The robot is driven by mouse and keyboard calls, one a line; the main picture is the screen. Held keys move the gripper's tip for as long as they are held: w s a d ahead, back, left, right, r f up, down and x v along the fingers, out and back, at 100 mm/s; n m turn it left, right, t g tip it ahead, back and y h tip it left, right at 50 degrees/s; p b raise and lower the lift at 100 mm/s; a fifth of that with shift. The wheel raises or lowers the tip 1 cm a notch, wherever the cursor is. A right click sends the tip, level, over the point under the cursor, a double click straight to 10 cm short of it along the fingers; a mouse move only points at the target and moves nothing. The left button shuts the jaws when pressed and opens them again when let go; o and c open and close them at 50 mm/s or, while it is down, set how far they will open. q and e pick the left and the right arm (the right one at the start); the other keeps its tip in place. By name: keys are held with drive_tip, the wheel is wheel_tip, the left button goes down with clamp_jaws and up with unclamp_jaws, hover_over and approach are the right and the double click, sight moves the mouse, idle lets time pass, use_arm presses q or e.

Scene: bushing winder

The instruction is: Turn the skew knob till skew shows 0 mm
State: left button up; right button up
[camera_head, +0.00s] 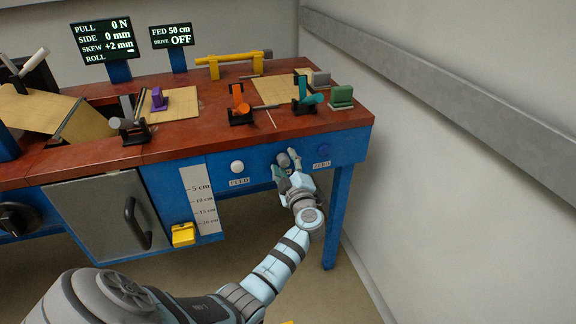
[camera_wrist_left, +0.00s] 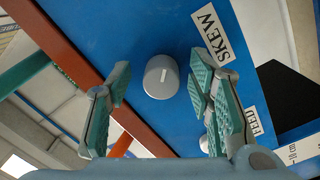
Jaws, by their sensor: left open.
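The grey skew knob (camera_head: 283,160) sits on the blue front panel between a white knob and a blue knob. In the left wrist view the knob (camera_wrist_left: 162,77) is round with a pale line on its face, near the SKEW label (camera_wrist_left: 215,35). My left gripper (camera_head: 286,168) is in front of it, partly covering it. In the wrist view its two teal-padded fingers (camera_wrist_left: 160,88) are open, one on each side of the knob, with gaps visible. The left display (camera_head: 105,42) reads SKEW +2 mm. My right gripper is not in view.
The white FEED knob (camera_head: 237,167) is left of the gripper; the blue ZERO knob (camera_head: 322,150) is close on its right. The red bench top (camera_head: 205,120) overhangs the panel and carries orange, teal and purple fixtures. A wall (camera_head: 450,150) stands at right.

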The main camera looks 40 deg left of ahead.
use_arm(q)
drive_tip(key=shift+s+a, duration=0.1)
drive_tip(key=shift+s, duration=0.1)
drive_tip(key=shift+c, duration=0.9)
clamp_jaws()
drive_tip(key=n, duration=0.2)
drive_tip(key=shift+n, duration=0.4)
drive_tip(key=shift+f+n, duration=0.1)
drive_tip(key=shift+n, duration=1.4)
drive_tip(key=shift+o, duration=0.9)
unclamp_jaws()
